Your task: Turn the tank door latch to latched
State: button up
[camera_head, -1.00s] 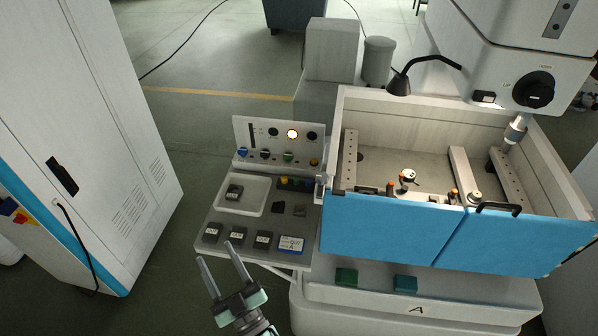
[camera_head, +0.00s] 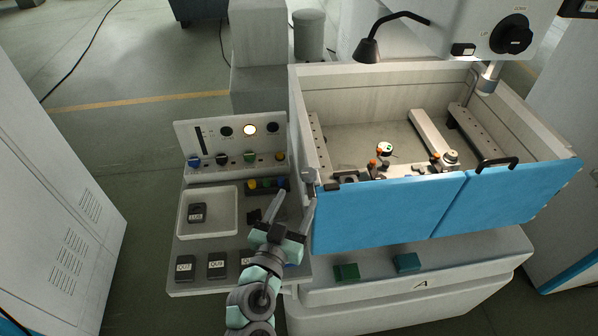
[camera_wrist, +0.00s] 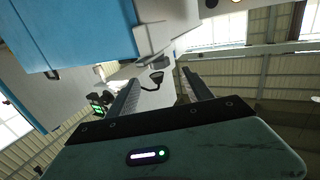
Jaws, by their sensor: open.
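The tank (camera_head: 400,80) has a blue front in two panels, the left panel (camera_head: 385,215) and the right panel (camera_head: 505,200). A small grey fitting, apparently the latch (camera_head: 309,178), sits at the left panel's upper left corner; which way it is turned is too small to tell. My gripper (camera_head: 294,203) is open and empty, just left of and below this fitting, over the side shelf. In the wrist view the fingers (camera_wrist: 160,80) are apart with nothing between them, and the blue panel (camera_wrist: 85,30) shows at upper left.
The side shelf (camera_head: 190,240) carries a tray (camera_head: 180,225), several dark labelled blocks and a control panel (camera_head: 233,140) with a lit lamp. A black handle (camera_head: 497,162) stands on the right panel. Green blocks (camera_head: 347,272) lie on the ledge below. A cabinet (camera_head: 70,200) is at left.

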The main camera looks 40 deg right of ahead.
aim_at(306, 180)
jog(key=p+x, duration=0.2)
jog(key=x, duration=0.8)
jog(key=shift+c, duration=0.3)
grip_shut()
